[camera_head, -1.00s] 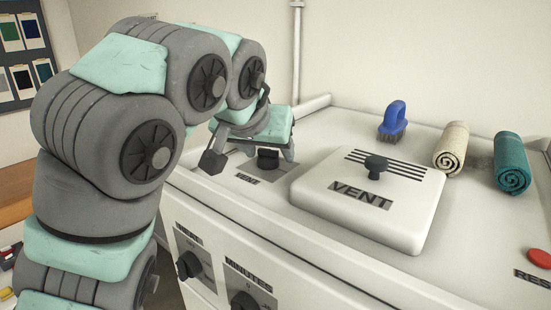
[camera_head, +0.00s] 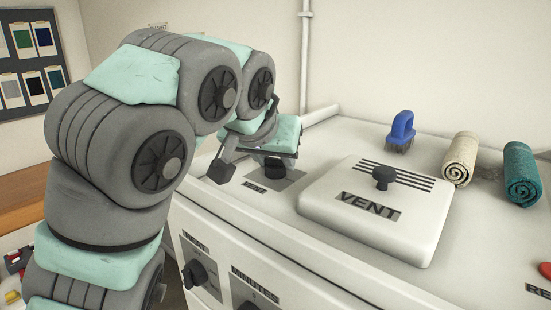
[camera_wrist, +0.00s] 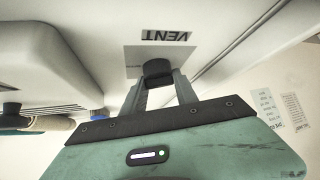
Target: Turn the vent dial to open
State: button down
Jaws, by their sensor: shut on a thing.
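The vent dial (camera_head: 274,168) is a black round knob on a grey plate labelled VENT on the machine's white top, left of the raised lid. My gripper (camera_head: 270,160) is over it. In the wrist view the two fingers of my gripper (camera_wrist: 158,84) reach to both sides of the black dial (camera_wrist: 157,70) and are shut on it. The dial's pointer and most markings on its plate are hidden or too small to read.
A white lid (camera_head: 330,208) with a black knob and its own VENT label stands right of the dial. A blue brush (camera_head: 402,128), a cream rolled towel (camera_head: 461,157) and a teal rolled towel (camera_head: 522,174) lie behind. Front knobs (camera_head: 196,273) sit below the edge.

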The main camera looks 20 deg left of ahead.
jog(key=shift+r+m+h+p, duration=0.25)
jog(key=shift+m+h+p, duration=0.65)
jog(key=shift+m+p, duration=0.25)
jog(key=shift+m+h+p, duration=0.7)
jog(key=shift+m, duration=0.15)
jog(key=shift+f, duration=0.25)
jog(key=c, duration=0.9)
grip_release()
jog(key=shift+c, duration=0.2)
